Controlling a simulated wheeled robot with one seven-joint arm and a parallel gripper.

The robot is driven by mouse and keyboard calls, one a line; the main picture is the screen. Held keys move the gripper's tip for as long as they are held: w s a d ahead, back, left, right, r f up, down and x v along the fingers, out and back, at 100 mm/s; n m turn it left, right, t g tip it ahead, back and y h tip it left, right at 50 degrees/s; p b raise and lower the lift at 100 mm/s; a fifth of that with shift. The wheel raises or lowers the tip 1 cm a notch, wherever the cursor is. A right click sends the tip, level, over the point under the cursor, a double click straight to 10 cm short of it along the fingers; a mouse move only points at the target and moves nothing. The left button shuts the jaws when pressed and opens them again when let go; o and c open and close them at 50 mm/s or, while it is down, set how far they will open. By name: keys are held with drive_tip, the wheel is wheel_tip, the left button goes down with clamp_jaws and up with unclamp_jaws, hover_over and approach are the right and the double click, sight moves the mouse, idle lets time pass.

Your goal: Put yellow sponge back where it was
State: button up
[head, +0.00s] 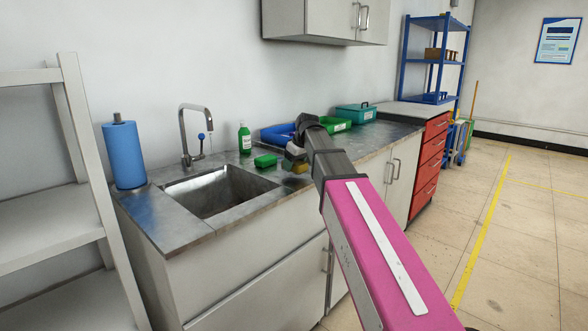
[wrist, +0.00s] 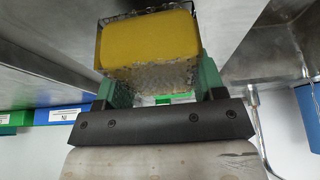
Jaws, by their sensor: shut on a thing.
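The yellow sponge (wrist: 150,42) fills the top middle of the wrist view, with a rough grey layer on its lower side. My gripper (wrist: 160,82) is shut on it, with one green finger on each side. In the head view my gripper (head: 294,154) is over the counter, right of the sink, and the sponge (head: 299,168) shows as a small yellow patch below it. I cannot tell whether the sponge touches the counter. Thin dark lines edge the sponge in the wrist view; what they are is unclear.
A green block (head: 265,160) lies beside the sink (head: 218,190), left of my gripper. A green bottle (head: 244,139) stands near the wall. A blue bin (head: 277,134), a green bin (head: 336,124) and a teal box (head: 356,113) stand behind. A faucet (head: 184,135) rises behind the sink.

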drive_tip(key=shift+f, duration=1)
drive_tip(key=shift+f, duration=0.1)
drive_tip(key=o, duration=0.9)
drive_tip(key=v, duration=1.2)
